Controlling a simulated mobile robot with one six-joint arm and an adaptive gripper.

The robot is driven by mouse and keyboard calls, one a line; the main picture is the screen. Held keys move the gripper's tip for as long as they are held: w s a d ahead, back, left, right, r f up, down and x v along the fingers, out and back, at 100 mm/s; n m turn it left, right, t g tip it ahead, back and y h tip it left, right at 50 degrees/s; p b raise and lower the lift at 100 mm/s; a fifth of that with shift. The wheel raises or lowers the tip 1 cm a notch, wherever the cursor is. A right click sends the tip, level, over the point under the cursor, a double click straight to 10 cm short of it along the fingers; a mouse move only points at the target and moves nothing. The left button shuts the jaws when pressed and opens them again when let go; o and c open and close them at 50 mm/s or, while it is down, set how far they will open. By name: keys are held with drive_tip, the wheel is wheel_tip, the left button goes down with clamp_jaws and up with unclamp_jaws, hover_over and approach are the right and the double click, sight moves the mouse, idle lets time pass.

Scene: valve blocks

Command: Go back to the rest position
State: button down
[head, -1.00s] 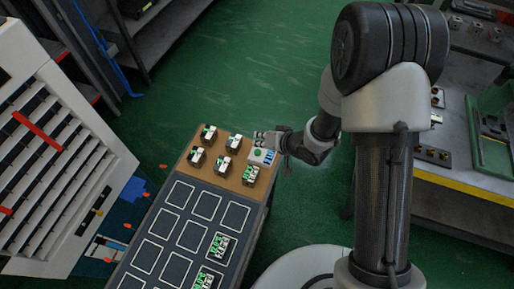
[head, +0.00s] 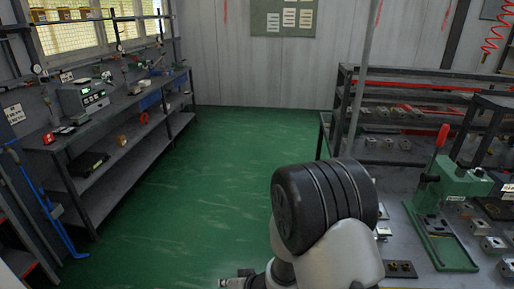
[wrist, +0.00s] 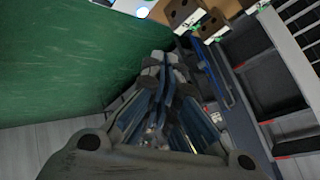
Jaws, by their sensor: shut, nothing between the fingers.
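My gripper (wrist: 163,68) is shut and empty in the wrist view, its fingertips together over the green floor and the edge of dark equipment. Part of a white and blue box (wrist: 142,10) shows at the top edge.
A long shelf bench (head: 125,135) with instruments lines the left wall. On the right, a workbench (head: 412,235) carries a green press (head: 447,190) close to my arm. The green floor (head: 215,160) between is clear. A slatted rack (wrist: 300,25) is at right in the wrist view.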

drive_tip(key=w+d+r+t+h, duration=0.2)
drive_tip(key=w+d+r+h, duration=0.2)
drive_tip(key=d+r, duration=0.65)
drive_tip(key=s+d+r+m+h, duration=0.2)
drive_tip(key=s+d+r+h, duration=0.15)
drive_tip(key=d+r, duration=0.6)
drive_tip(key=s+d+r+g, duration=0.1)
drive_tip(key=s+d+r, duration=0.1)
drive_tip(key=s, duration=0.9)
drive_tip(key=s+d+r+m+g, duration=0.1)
drive_tip(key=s+d+r, duration=0.2)
drive_tip(key=s, duration=0.8)
drive_tip(key=shift+b+v, duration=0.45)
drive_tip(key=shift+v, duration=0.6)
drive_tip(key=shift+w+r, duration=0.1)
drive_tip(key=shift+w, duration=0.05)
